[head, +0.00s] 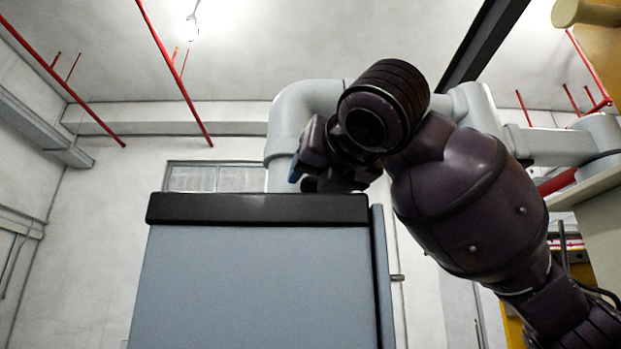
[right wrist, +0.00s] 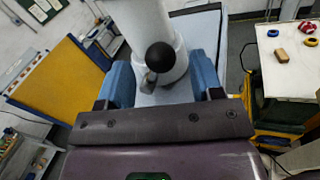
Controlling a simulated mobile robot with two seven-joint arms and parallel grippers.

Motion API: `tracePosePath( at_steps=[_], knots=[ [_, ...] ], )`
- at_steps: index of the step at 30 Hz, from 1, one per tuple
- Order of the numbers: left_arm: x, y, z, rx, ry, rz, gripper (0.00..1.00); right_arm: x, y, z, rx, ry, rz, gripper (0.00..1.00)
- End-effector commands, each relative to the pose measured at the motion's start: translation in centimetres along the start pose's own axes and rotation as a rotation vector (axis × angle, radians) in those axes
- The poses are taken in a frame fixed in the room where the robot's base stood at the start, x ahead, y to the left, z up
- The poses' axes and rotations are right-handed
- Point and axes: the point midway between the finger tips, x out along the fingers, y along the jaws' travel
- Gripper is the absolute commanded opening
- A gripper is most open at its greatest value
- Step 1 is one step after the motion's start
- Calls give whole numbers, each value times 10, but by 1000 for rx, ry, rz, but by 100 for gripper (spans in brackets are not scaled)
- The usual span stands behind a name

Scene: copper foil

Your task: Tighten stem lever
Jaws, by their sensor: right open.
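The stem lever shows in the right wrist view as a black ball knob (right wrist: 160,57) with a short metal piece below it, in front of a white pipe (right wrist: 145,22). My right gripper (right wrist: 162,74) is open, its blue fingers on either side of the knob and the pipe's base. I cannot tell whether either finger touches them. In the head view the right gripper (head: 298,168) is beside the white bent pipe (head: 290,115), above the grey cabinet; my arm hides the lever there. My left gripper is not in view.
The grey cabinet (head: 255,285) with a black top edge stands in front of me. In the right wrist view a yellow panel (right wrist: 62,78) is at left, and a white table (right wrist: 290,75) with tape rolls and a small block is at right.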

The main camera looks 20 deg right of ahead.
Motion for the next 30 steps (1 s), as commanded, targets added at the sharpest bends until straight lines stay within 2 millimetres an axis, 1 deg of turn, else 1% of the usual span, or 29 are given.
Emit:
tracePosePath(
  at_steps=[1,3,9,19,20,30],
  knots=[
    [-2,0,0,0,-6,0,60,9,0,1,0,4,-1,60],
    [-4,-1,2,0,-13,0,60,18,0,1,0,3,-1,60],
    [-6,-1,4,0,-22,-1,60,33,0,0,0,0,-1,60],
    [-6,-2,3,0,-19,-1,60,35,0,0,-1,0,-1,60],
    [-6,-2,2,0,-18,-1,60,35,0,0,-1,0,-1,59],
    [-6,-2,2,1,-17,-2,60,35,0,0,-1,0,0,7]
  ],
)
